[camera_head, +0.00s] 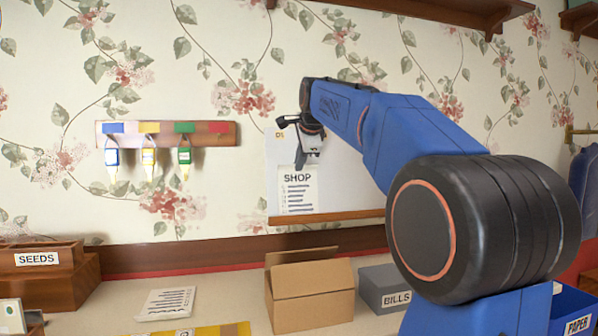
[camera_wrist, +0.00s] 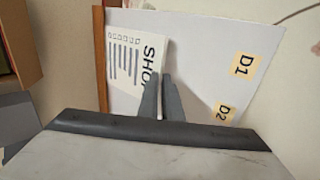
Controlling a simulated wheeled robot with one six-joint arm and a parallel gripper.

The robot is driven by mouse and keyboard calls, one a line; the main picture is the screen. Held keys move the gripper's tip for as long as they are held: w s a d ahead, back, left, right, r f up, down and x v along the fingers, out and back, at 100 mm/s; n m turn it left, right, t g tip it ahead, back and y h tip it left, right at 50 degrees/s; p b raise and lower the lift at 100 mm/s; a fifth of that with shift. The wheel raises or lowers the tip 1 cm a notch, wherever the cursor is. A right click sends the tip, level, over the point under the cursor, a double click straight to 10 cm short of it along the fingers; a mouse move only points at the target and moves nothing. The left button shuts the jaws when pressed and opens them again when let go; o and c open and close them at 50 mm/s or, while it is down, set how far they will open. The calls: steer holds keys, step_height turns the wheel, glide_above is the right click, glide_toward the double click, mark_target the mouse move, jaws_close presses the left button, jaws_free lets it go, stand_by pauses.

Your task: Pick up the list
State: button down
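The list (camera_head: 297,191) is a white sheet headed SHOP with several lines of text. It hangs low on the white board (camera_head: 349,180) on the wall, slightly tilted. In the wrist view the list (camera_wrist: 128,58) lies left of and behind my fingers, its heading partly covered by them. My gripper (camera_head: 305,163) is at the top end of the list. In the wrist view my gripper (camera_wrist: 160,80) has its two grey fingers close together, with a thin white strip between them. I cannot tell whether they grip the paper.
An open cardboard box (camera_head: 312,293) and a grey BILLS box (camera_head: 384,289) stand below on the table. A rack of tags (camera_head: 215,134) hangs left.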

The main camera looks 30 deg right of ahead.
step_height(320, 180, up, 6)
steer(key=s+a, duration=0.2)
steer(key=s, duration=0.7)
steer(key=s+a, duration=0.3)
steer(key=s, duration=0.7)
steer(key=shift+a+r, duration=0.15)
steer(key=shift+a, duration=0.05)
